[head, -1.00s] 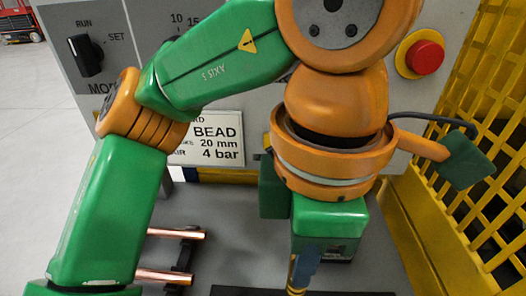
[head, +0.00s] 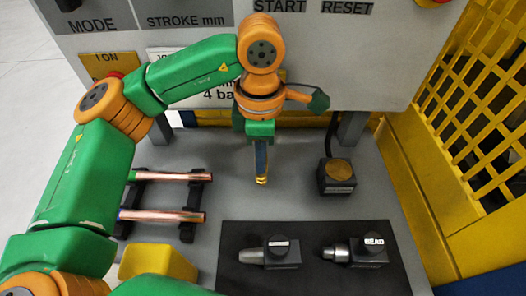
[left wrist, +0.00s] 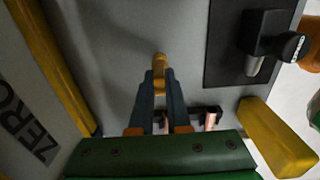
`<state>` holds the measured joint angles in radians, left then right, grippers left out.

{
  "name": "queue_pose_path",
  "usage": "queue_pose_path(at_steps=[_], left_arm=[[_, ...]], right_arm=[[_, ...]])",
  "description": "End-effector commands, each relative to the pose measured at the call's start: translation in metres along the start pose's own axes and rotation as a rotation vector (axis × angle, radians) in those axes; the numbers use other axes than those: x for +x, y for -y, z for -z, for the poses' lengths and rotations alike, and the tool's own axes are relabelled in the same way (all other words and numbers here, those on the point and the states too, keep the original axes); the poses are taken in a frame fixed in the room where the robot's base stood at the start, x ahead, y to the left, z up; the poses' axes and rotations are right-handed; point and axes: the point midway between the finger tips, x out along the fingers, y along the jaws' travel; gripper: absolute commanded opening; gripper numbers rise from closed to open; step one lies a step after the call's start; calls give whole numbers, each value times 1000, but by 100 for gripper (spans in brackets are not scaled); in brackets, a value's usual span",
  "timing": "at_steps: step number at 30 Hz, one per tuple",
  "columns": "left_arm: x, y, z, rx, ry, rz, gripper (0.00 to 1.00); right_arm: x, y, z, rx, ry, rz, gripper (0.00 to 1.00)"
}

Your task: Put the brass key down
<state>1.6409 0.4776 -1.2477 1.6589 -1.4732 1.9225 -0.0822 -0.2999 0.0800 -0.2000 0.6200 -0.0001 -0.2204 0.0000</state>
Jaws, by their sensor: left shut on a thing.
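The brass key (head: 262,180) is a small golden piece at the tips of my left gripper (head: 261,164). The blue-grey fingers are shut on it. In the left wrist view the key (left wrist: 160,62) sticks out past the fingertips (left wrist: 160,85), over bare grey surface. In the head view the gripper points down over the grey bench (head: 225,200), to the left of a dark block with a round brass-coloured top (head: 338,172). I cannot tell whether the key touches the bench. My right gripper is not in view.
Two copper tubes (head: 165,215) lie on a black rack at the left. A black mat (head: 310,233) bears two grey tools, one marked BEAD (head: 365,250). A yellow block (head: 158,262) stands in front. A yellow mesh guard (head: 470,110) bounds the right; the control panel stands behind.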

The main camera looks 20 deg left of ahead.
Motion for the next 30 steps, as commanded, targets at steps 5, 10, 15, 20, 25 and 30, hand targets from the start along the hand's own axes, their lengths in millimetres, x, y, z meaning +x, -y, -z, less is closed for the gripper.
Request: queue_pose_path(at_steps=[5, 10, 15, 20, 25, 30], left_arm=[[17, 1, 0, 2, 2, 0, 0], [17, 1, -1, 1, 3, -1, 0], [20, 1, -1, 1, 3, 0, 25], [20, 1, -1, 1, 3, 0, 45], [19, 1, -1, 1, 3, 0, 45], [5, 0, -1, 0, 4, -2, 45]], right_arm=[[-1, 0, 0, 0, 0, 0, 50], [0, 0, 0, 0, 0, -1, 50], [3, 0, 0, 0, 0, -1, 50], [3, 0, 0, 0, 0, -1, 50], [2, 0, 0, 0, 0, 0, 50], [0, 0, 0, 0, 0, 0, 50]])
